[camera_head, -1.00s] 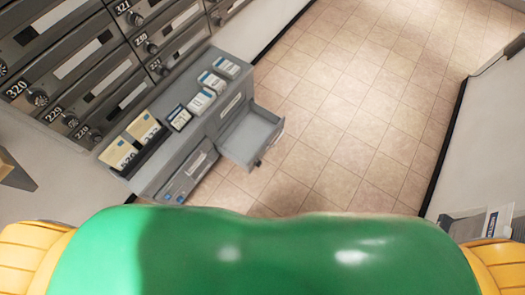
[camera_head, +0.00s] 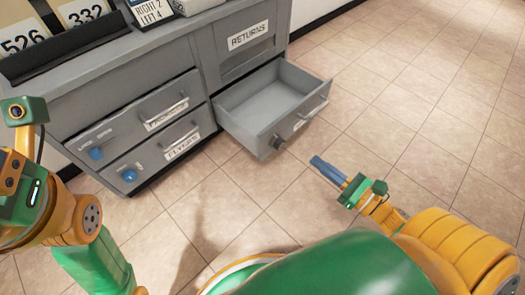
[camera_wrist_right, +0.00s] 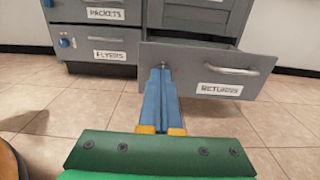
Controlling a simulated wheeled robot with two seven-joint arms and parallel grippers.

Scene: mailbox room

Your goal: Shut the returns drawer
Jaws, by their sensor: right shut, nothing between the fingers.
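The returns drawer (camera_head: 268,98) is a grey, empty drawer pulled out from the lower right of the grey cabinet in the head view. Its front (camera_wrist_right: 207,70), with a bar handle and a RETURNS label, faces me in the right wrist view. My right gripper (camera_head: 318,162) has blue fingers and is shut and empty. In the head view it is in front of the drawer's front, to the right of the dark knob. In the right wrist view the fingertips overlap the drawer front left of its label; I cannot tell whether they touch. My left arm shows at the left, but its fingers do not.
The packets drawer (camera_head: 135,112) and the flyers drawer (camera_head: 160,158) are shut, to the left of the open drawer. A panel (camera_head: 247,48) also labelled RETURNS is above it. Trays with numbered cards stand on top. The tiled floor (camera_head: 400,105) at the right is clear.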

